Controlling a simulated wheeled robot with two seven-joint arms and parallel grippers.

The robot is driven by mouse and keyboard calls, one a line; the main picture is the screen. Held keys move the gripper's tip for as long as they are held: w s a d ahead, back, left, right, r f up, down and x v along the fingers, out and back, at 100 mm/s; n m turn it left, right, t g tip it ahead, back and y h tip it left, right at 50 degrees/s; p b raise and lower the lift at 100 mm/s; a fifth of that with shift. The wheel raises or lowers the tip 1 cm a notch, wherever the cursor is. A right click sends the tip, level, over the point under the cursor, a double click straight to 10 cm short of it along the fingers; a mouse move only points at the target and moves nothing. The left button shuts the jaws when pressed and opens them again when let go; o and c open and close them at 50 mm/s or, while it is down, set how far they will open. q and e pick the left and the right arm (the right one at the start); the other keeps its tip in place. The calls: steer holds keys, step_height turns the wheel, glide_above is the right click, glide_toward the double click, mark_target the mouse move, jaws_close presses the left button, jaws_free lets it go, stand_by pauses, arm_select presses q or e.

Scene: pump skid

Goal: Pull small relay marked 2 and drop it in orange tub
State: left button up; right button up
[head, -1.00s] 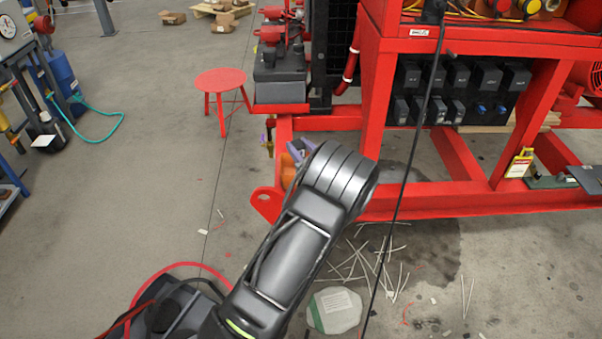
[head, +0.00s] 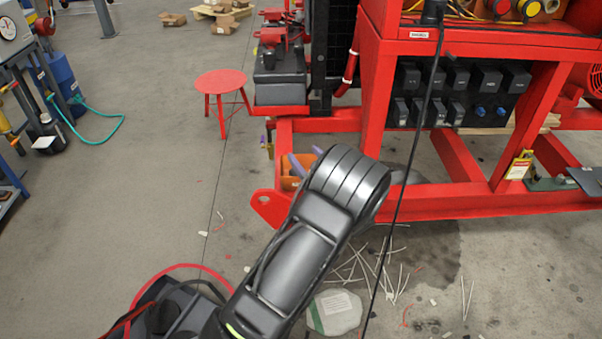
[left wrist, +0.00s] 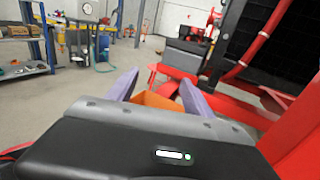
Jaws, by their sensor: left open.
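My left gripper (head: 308,158) shows its two purple fingers past the end of my dark arm. In the left wrist view its open fingers (left wrist: 160,93) stand apart with nothing seen between them but the orange tub (left wrist: 153,99) beyond. In the head view the orange tub (head: 290,183) sits at the left end of the red skid frame, partly hidden by my arm. The gripper is over or close by the tub; its height is unclear. The small black relays (head: 418,112) sit in the lower row under the red cabinet. Their numbers are unreadable, and the tub's inside is hidden.
Larger black relays (head: 485,77) form the row above. A black cable (head: 400,200) hangs in front of the skid. A red stool (head: 221,82) stands behind the tub to the left. White strips (head: 350,265) litter the floor. The floor at left is mostly clear.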

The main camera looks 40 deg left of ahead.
arm_select(q)
steer(key=v, duration=0.4)
stand_by(0.8)
